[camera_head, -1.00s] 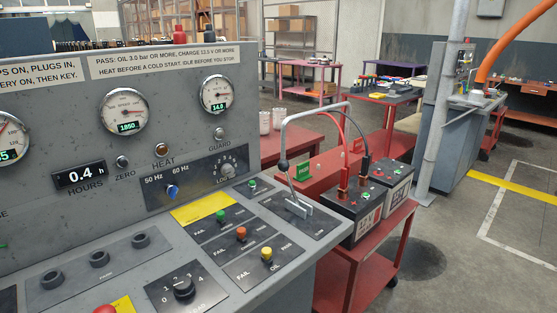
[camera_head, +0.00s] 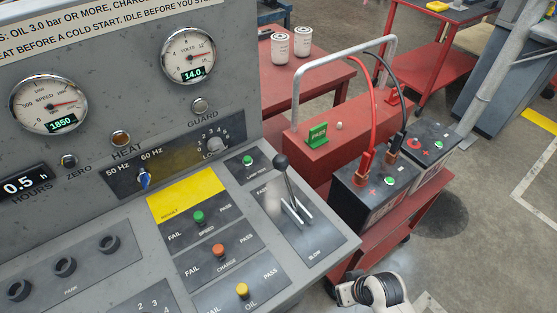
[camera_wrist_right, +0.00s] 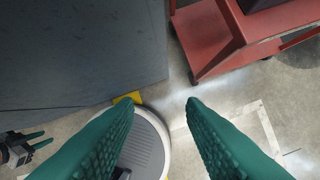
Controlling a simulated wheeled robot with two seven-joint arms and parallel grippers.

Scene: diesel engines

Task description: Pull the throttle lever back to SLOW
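The throttle lever (camera_head: 290,188) has a black knob and a grey shaft. It stands in a slotted plate (camera_head: 313,245) at the right end of the sloped console, marked FAST at the far end and SLOW at the near end. Its knob leans toward the far, FAST end. In the right wrist view my right gripper (camera_wrist_right: 160,110) has its two green fingers wide apart, with nothing between them, above the floor beside a grey cabinet. My left gripper (camera_wrist_right: 38,140) shows small at the left edge of that view, its fingers apart. No gripper touches the lever.
A white and black part of my arm shows at the bottom of the head view. A red cart (camera_head: 420,215) with batteries (camera_head: 372,185) and a grey hoop handle stands right of the console. Test switches (camera_head: 218,250) lie left of the lever. The speed gauge (camera_head: 50,105) reads 1850.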

